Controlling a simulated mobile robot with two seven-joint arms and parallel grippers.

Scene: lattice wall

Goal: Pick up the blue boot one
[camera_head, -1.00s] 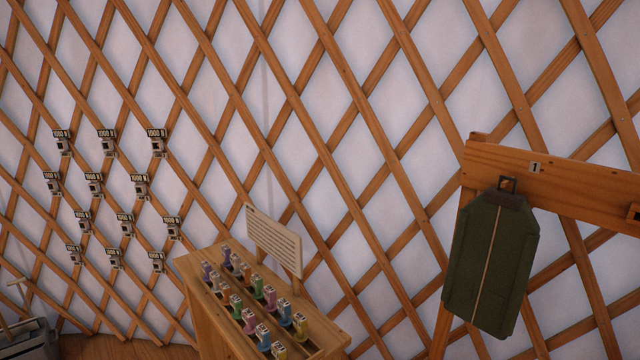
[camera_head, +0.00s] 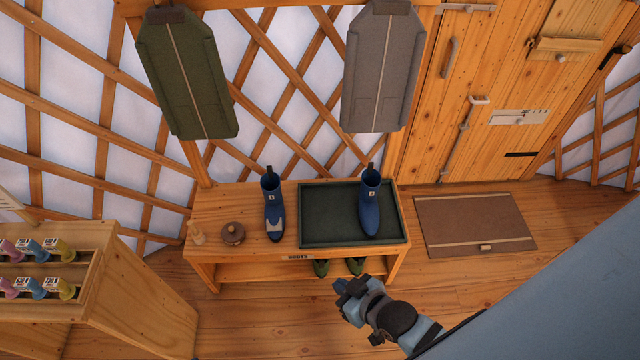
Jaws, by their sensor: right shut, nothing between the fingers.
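Two blue boots stand upright on a wooden bench (camera_head: 205,212). The left blue boot (camera_head: 272,205) stands on bare wood beside the tray and has a pale patch on its toe. The right blue boot (camera_head: 370,203) stands in the right part of a dark green tray (camera_head: 325,215). Each has a small white tag whose figure is too small to read surely. My right gripper (camera_head: 341,285) is shut and empty, in front of the bench's front edge, apart from both boots. My left gripper is out of view.
A brown pot (camera_head: 232,233) and a small wooden piece (camera_head: 196,233) sit at the bench's left end. Green footwear (camera_head: 355,265) shows on the lower shelf. A stand with coloured bottles (camera_head: 112,285) is at left. A doormat (camera_head: 474,222) lies before the wooden door (camera_head: 500,110).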

